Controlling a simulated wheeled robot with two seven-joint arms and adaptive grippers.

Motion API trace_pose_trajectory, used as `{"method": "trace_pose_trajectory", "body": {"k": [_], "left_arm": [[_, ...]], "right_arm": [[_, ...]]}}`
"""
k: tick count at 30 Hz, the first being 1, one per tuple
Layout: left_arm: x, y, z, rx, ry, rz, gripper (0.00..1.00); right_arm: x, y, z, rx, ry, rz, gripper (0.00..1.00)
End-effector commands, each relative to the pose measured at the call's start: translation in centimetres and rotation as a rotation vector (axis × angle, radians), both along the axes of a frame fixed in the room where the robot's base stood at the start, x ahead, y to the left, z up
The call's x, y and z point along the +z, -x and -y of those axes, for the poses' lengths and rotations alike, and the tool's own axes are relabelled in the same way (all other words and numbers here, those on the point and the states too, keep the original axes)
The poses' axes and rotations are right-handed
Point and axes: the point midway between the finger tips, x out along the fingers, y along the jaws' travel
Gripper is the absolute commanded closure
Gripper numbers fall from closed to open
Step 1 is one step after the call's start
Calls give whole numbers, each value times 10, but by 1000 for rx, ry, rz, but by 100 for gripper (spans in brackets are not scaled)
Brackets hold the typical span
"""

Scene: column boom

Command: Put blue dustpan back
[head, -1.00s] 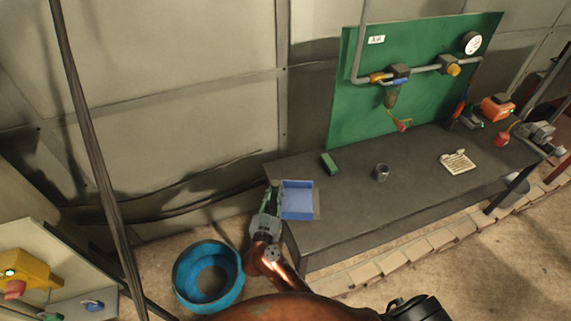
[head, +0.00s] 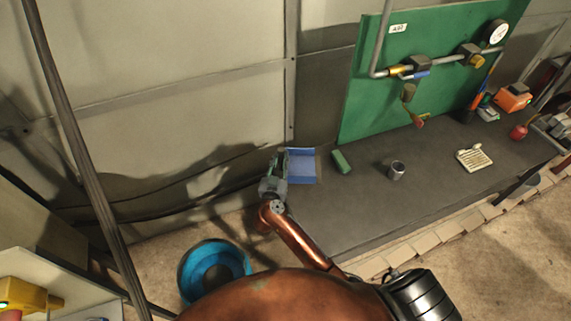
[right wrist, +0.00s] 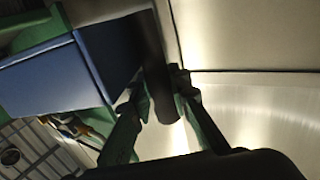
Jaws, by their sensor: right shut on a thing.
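The blue dustpan (head: 302,167) shows at the left end of the dark workbench (head: 330,215), close to the back wall. My right gripper (head: 279,160) is just left of the pan and is shut on its handle. In the right wrist view the blue pan (right wrist: 65,80) fills the left side. Its dark handle (right wrist: 152,60) runs between the green fingers of my right gripper (right wrist: 160,92). I cannot tell whether the pan touches the bench or hangs above it. My left gripper is not in view.
A green block (head: 341,161), a grey cup (head: 396,170) and a cream keypad-like item (head: 474,158) lie on the bench. A green panel (head: 450,60) with pipes stands behind. A blue round tub (head: 214,268) is on the floor. A dark cable (head: 75,140) crosses the left.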

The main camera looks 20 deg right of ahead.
Motion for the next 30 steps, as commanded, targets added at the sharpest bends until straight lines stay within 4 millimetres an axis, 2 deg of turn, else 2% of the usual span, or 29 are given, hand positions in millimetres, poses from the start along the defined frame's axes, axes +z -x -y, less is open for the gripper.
{"method": "trace_pose_trajectory", "body": {"k": [1, 3, 8, 14, 18, 21, 30], "left_arm": [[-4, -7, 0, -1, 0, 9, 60], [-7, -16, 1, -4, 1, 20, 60], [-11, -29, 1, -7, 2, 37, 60], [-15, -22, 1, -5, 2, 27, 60], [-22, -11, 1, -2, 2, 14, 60], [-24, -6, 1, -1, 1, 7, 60], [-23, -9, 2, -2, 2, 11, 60]], "right_arm": [[-13, -7, 5, 0, 4, -3, 100], [-26, -14, 12, 0, 4, -3, 100], [-46, -27, 23, 0, 3, -1, 100], [-57, -35, 30, -1, 4, 0, 100], [-79, -35, 30, 1, 2, -3, 100], [-87, -35, 30, 1, 2, 0, 100], [-88, -35, 29, 1, 1, 0, 100]]}}
